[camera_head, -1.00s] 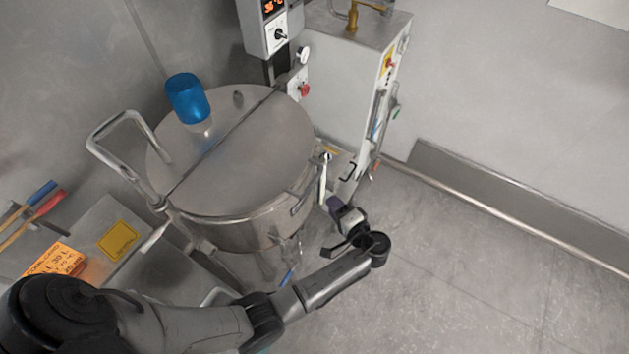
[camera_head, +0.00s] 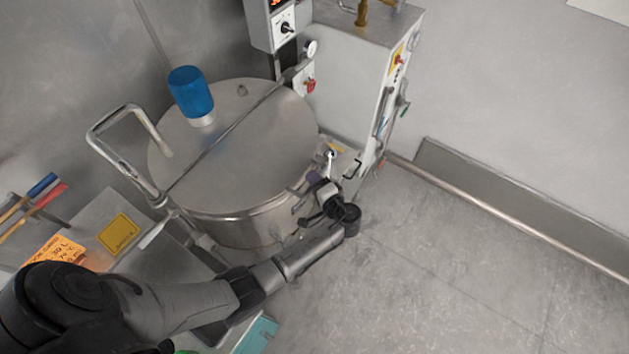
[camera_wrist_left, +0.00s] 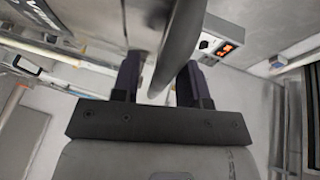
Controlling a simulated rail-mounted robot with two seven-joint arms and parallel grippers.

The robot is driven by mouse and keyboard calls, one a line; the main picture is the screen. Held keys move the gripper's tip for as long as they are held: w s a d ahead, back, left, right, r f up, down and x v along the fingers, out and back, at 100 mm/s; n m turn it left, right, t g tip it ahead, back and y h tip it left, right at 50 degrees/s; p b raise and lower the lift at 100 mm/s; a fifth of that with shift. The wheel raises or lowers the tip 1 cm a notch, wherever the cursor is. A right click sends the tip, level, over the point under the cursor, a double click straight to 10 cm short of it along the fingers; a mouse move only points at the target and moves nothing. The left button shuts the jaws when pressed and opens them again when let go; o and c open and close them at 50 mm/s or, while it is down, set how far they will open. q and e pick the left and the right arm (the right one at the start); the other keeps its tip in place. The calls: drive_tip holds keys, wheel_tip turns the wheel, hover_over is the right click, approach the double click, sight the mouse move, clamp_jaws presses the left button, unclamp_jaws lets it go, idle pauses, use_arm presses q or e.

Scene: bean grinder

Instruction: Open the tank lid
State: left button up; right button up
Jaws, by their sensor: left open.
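The tank lid (camera_head: 237,165) is a round steel cover lying flat and shut on the tank (camera_head: 240,232), with a hinge line across it. A blue cap (camera_head: 190,92) stands on its rear half. My left gripper (camera_head: 312,180) is at the lid's right front rim, beside the lid handle, which it partly hides. In the left wrist view my open left gripper (camera_wrist_left: 160,82) has its two dark fingers either side of a grey metal bar (camera_wrist_left: 182,42), probably the lid handle. Whether the fingers touch it cannot be told. My right gripper is not in view.
A bent tube handle (camera_head: 128,140) rises at the tank's left. The floor (camera_head: 470,260) at the right is free.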

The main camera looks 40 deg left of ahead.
use_arm(q)
clamp_jaws()
idle(0.3)
